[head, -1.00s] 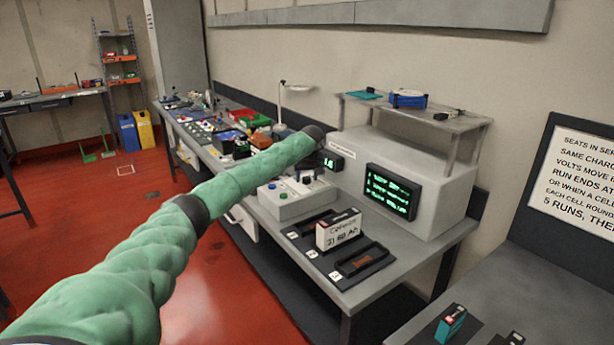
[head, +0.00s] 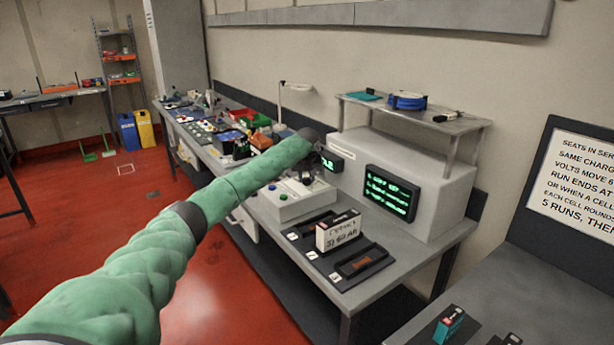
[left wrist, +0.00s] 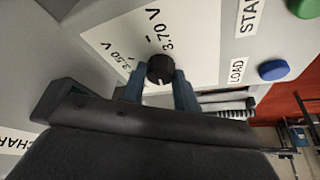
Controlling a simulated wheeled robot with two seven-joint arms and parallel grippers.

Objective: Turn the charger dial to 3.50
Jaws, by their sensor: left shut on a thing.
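The charger dial (left wrist: 160,70) is a small black knob on a white panel (left wrist: 195,32), printed 3.50 V and 3.70 V. My left gripper (left wrist: 158,90) is shut on the dial, one blue finger on each side. A pale mark shows on the knob's lower side in the left wrist view; I cannot tell its exact setting. In the head view my left gripper (head: 314,172) is over the control box (head: 295,208), and the dial is hard to make out there. My right gripper is not in view.
A green button (left wrist: 304,7) and a blue LOAD button (left wrist: 273,70) sit beside the dial. A small display (head: 332,162) and a larger screen (head: 390,193) stand behind. A labelled battery (head: 338,231) sits in the black tray (head: 320,262) at the front.

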